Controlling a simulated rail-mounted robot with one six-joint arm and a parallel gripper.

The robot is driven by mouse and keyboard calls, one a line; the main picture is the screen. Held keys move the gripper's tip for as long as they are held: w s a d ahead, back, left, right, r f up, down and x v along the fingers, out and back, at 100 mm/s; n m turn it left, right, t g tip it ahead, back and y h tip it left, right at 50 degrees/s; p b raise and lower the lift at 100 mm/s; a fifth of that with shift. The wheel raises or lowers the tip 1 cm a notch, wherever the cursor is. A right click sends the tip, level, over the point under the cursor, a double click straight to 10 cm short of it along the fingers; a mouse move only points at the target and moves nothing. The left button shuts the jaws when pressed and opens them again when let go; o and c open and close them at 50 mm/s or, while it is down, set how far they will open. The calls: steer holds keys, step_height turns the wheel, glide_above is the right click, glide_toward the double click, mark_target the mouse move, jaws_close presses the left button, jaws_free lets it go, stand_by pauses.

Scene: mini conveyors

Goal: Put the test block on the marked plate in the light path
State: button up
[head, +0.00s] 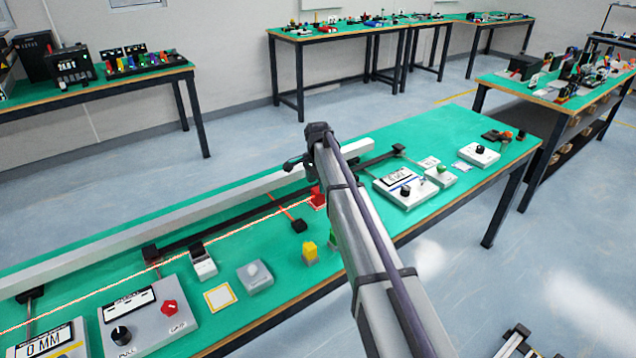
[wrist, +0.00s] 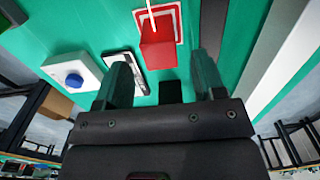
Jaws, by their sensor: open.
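A red block (wrist: 158,52), which looks like the test block, stands at a red-and-white marked plate (wrist: 176,12) in the wrist view. It covers part of the plate; how exactly it sits there I cannot tell. A thin pale line of light meets the block. In the head view the red block (head: 318,197) is partly hidden by my arm. My gripper (wrist: 161,68) is open, with its dark fingers apart and nothing between them; the block lies just beyond the fingertips.
A long pale rail (head: 130,235) runs along the back of the green table. In front stand a yellow-topped block (head: 309,254), a yellow-edged plate (head: 220,297), a grey button box (head: 255,276) and a control box (head: 150,316). More control boxes (head: 405,187) stand right of my arm.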

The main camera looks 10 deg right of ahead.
step_height(320, 180, up, 9)
steer(key=p, duration=0.7)
steer(key=s+n, duration=1.3)
steer(key=s, duration=2.5)
steer(key=shift+s+r, duration=0.2)
steer(key=shift+s, duration=0.15)
